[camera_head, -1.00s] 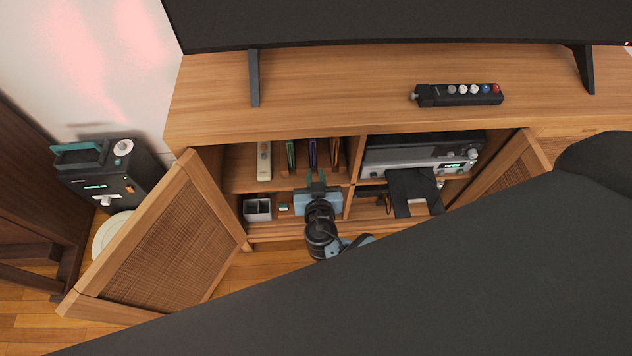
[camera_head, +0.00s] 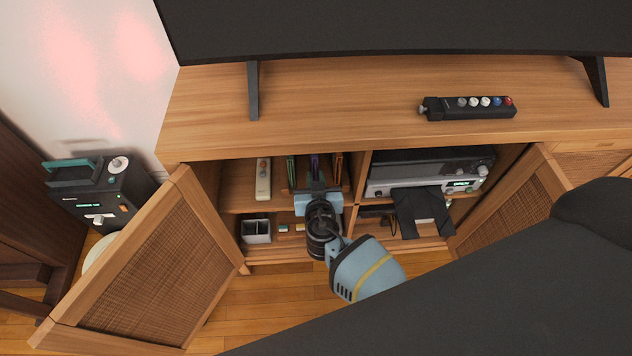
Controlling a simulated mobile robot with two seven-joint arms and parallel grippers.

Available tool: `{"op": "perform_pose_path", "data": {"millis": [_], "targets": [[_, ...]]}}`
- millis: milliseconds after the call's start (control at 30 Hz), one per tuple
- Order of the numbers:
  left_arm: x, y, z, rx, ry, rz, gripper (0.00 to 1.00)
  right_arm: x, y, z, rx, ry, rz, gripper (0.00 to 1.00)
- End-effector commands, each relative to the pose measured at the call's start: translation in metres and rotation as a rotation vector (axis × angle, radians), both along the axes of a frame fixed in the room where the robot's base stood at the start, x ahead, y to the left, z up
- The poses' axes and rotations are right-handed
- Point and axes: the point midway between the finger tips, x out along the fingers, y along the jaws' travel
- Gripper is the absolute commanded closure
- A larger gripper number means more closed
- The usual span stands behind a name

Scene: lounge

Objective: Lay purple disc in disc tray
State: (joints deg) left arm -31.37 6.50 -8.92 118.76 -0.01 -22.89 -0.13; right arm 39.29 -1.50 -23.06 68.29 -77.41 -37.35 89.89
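A thin purple disc or case (camera_head: 314,164) stands upright among other upright cases on the cabinet's upper left shelf; its lower part is hidden. My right gripper (camera_head: 316,182) reaches into the cabinet with its fingertips at the purple item's lower front. The fingers are small and dark there, so I cannot tell whether they touch or grip it. My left gripper is not in view.
The left door (camera_head: 150,265) and right door (camera_head: 505,205) stand open. A wooden divider (camera_head: 357,185) separates the gripper from the tray. A pale remote (camera_head: 263,180) and a green case (camera_head: 291,170) are nearby. A grey box (camera_head: 256,231) sits on the lower shelf.

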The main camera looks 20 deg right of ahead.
Motion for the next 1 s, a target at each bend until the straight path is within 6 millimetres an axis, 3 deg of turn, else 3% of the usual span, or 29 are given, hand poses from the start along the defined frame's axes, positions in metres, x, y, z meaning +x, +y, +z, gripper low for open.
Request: {"op": "perform_pose_path", "data": {"millis": [200,333,1000], "targets": [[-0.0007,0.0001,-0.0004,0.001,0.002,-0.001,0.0,0.0003,0.0,0.0005,0.001,0.0,0.0,0.84],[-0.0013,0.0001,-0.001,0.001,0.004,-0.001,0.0,0.0002,0.0001,0.0005,0.001,0.0,0.0,1.0],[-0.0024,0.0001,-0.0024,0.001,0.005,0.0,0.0,-0.009,0.0028,0.0003,0.001,0.0,0.0,1.0]]}}
